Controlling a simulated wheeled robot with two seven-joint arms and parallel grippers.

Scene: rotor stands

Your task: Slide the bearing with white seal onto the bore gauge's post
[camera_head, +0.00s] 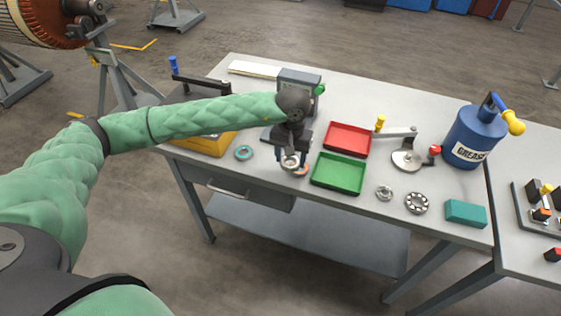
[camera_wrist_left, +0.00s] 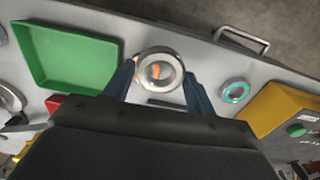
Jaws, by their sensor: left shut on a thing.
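My left gripper (camera_head: 290,155) is shut on a ring-shaped bearing (camera_wrist_left: 158,70), held between its two fingers in the left wrist view. The bearing has a bright metal rim and a pale inner ring; an orange patch shows through its hole. In the head view the held bearing (camera_head: 289,162) is above the table's front edge, left of the green tray. A grey boxy instrument (camera_head: 299,78), perhaps the bore gauge, stands behind the gripper, its lower part mostly hidden by my arm. I cannot make out its post. My right gripper is not in view.
A teal-sealed bearing (camera_head: 243,153) lies left of the gripper. An orange ring (camera_head: 301,171) shows just beneath it. Green (camera_head: 338,173) and red (camera_head: 347,140) trays are to the right. Two loose bearings (camera_head: 416,203) (camera_head: 384,193), a teal box (camera_head: 466,213) and a grease can (camera_head: 474,137) stand farther right.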

